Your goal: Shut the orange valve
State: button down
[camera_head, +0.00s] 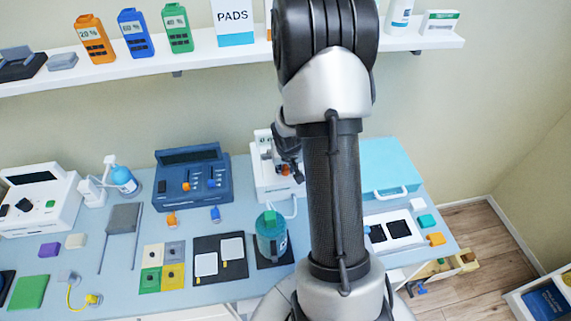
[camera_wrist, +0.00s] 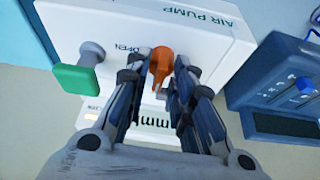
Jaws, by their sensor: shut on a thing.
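The orange valve (camera_wrist: 161,62) is a small lever on the white air pump (camera_wrist: 205,35). In the wrist view it lies between my fingertips, its length running roughly up and down the picture. The word OPEN is printed just left of it; any other label by it is hidden by my fingers. My gripper (camera_wrist: 157,72) is shut on the valve, one finger on each side. In the head view the air pump (camera_head: 262,178) stands at the back of the table, with my gripper (camera_head: 291,160) in front of it and a bit of orange showing.
A green-capped knob (camera_wrist: 78,76) sticks out of the pump beside my gripper. A blue control unit (camera_head: 193,180) stands left of the pump, a light blue case (camera_head: 385,160) right. A teal jug (camera_head: 271,245) stands in front. A shelf (camera_head: 210,54) runs above.

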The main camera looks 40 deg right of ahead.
jog(key=shift+r+p, duration=0.2)
jog(key=shift+p, duration=0.75)
jog(key=shift+f+n+p, duration=0.1)
jog(key=shift+n+p, duration=0.2)
jog(key=shift+p, duration=0.25)
jog(key=shift+f, duration=0.1)
jog(key=c, duration=1.7)
grip_release()
jog(key=shift+s+a+r, duration=0.1)
jog(key=shift+s+r, duration=0.15)
jog(key=shift+r, duration=0.4)
jog(key=s+a, duration=0.2)
jog(key=s, duration=0.1)
jog(key=s+a, duration=0.2)
jog(key=s, duration=0.2)
jog(key=s+a, duration=0.2)
jog(key=s, duration=0.1)
jog(key=shift+s, duration=0.15)
